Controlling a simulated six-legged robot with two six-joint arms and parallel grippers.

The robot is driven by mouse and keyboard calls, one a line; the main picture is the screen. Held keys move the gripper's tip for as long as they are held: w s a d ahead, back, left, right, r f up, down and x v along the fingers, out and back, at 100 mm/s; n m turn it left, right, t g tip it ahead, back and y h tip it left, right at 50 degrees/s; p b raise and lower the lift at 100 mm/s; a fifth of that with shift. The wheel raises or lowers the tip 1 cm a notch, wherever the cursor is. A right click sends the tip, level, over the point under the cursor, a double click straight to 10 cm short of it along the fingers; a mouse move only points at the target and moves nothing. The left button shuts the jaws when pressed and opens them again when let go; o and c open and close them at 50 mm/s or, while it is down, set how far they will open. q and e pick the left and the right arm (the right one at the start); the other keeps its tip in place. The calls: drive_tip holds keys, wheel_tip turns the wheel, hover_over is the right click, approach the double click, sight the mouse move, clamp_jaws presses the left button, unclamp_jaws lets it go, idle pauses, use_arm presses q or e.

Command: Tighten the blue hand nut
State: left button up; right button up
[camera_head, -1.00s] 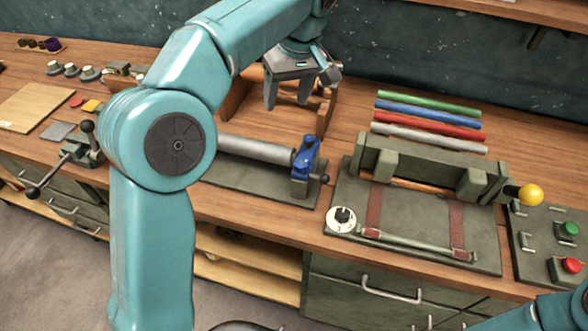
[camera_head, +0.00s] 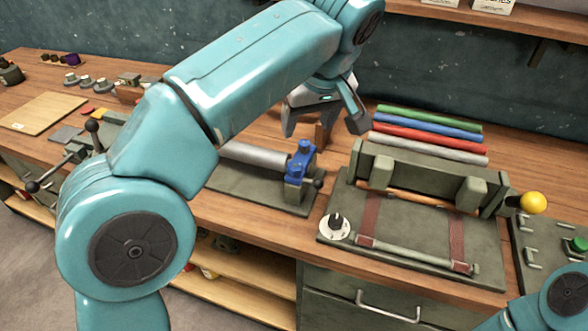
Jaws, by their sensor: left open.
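The blue hand nut (camera_head: 301,157) sits on top of a dark green end block at the right end of a grey cylinder. It appears upright, and a small dark knob sticks out at the block's right side. My left gripper (camera_head: 324,130) is open and empty, pointing down above and slightly right of the blue nut in the picture. Its two fingers are spread wide, and it looks apart from the nut. My left arm hides the left part of the cylinder's fixture. Only a link of my right arm shows at the lower right; its gripper is out of view.
The grey cylinder (camera_head: 254,153) lies on a green base plate (camera_head: 262,193). To the right stands a green fixture board (camera_head: 405,222) with straps and a dial (camera_head: 335,227). Coloured rods (camera_head: 430,128) lie behind it.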

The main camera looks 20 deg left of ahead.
sight(295, 166)
use_arm(q)
drive_tip(key=b+x, duration=0.2)
drive_tip(key=x, duration=1.3)
drive_tip(key=shift+w+f, duration=0.15)
drive_tip(key=shift+f, duration=0.15)
drive_tip(key=shift+a+f, duration=0.1)
drive_tip(key=shift+f, duration=0.1)
drive_tip(key=c, duration=1)
